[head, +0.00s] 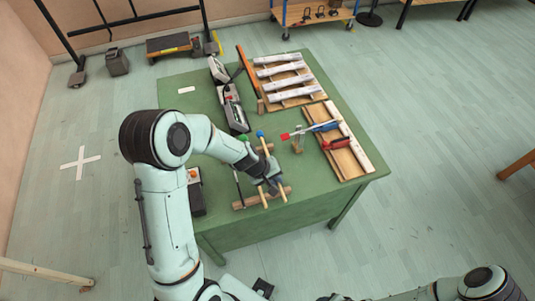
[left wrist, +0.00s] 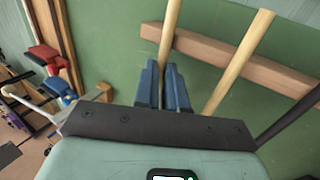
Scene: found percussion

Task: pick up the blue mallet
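The blue mallet has a small blue head (head: 260,133) and a pale wooden handle. In the head view my left gripper (head: 272,183) is over the lower part of that handle, hiding some of it. In the left wrist view the handle (left wrist: 170,35) runs between the two blue fingers of my left gripper (left wrist: 163,85), which sit close on both sides of it. The mallet's head is out of that view. The handle crosses a wooden rest bar (left wrist: 210,48); I cannot tell whether it touches it. My right gripper does not show.
A green-headed mallet (head: 243,138) lies close beside, its handle (left wrist: 238,62) near my fingers. A dark stick (left wrist: 288,122) lies beyond it. The green table (head: 205,83) also holds a metal-bar instrument (head: 285,72) and a wooden tray (head: 350,160) with tools nearby.

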